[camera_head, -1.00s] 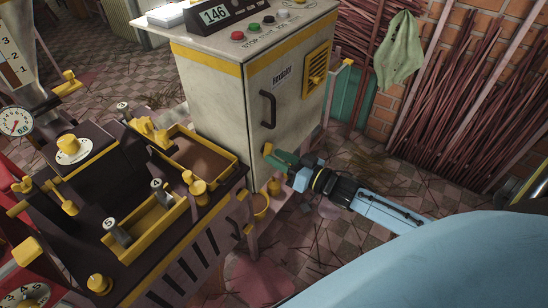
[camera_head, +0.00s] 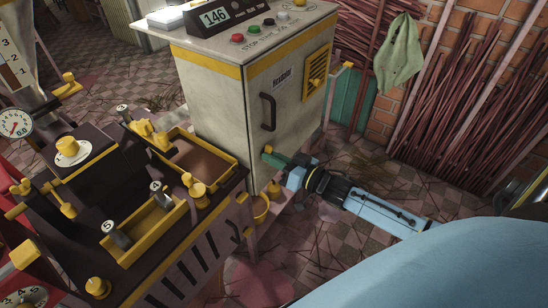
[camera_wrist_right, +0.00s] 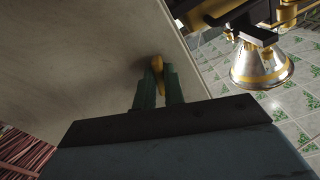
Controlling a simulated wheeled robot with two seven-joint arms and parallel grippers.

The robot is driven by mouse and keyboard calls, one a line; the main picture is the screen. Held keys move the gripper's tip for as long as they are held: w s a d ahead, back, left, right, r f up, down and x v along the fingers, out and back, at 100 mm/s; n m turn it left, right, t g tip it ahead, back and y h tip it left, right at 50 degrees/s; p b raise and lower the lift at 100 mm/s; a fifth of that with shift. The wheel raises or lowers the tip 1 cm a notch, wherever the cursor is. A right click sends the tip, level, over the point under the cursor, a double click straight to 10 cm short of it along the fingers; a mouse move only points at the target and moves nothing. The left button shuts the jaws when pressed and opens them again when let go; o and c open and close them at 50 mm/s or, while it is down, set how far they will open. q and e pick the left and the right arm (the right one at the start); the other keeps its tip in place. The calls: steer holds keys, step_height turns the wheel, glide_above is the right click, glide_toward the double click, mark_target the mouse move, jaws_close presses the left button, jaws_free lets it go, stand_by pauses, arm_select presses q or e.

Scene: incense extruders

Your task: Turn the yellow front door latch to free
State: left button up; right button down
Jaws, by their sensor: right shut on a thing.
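The yellow latch (camera_head: 268,149) sits low on the front door of the pale control cabinet (camera_head: 290,100), below the black door handle (camera_head: 267,111). My right gripper (camera_head: 274,158) is at the latch, its green fingers pointing at the door. In the right wrist view the yellow latch (camera_wrist_right: 157,68) stands between the two green fingers (camera_wrist_right: 159,84), which are shut on it. The fingers hide most of the latch in the head view. The door looks closed. My left gripper is not in view.
A dark machine with yellow trays (camera_head: 190,160) and knobs stands left of the cabinet. A small yellow cup (camera_head: 260,208) is below the gripper at the cabinet's corner. Bundles of reddish sticks (camera_head: 460,110) lean on the brick wall at right. A metal funnel (camera_wrist_right: 262,66) shows in the wrist view.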

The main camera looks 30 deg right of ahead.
arm_select(q)
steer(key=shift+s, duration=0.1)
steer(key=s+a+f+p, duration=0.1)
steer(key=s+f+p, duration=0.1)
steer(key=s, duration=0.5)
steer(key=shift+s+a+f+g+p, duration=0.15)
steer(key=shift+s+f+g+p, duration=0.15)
steer(key=shift+p, duration=0.15)
arm_select(e)
steer(key=n, duration=1.2)
steer(key=shift+d, duration=0.2)
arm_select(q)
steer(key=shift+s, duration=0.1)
arm_select(e)
steer(key=c, duration=1.5)
jaws_free()
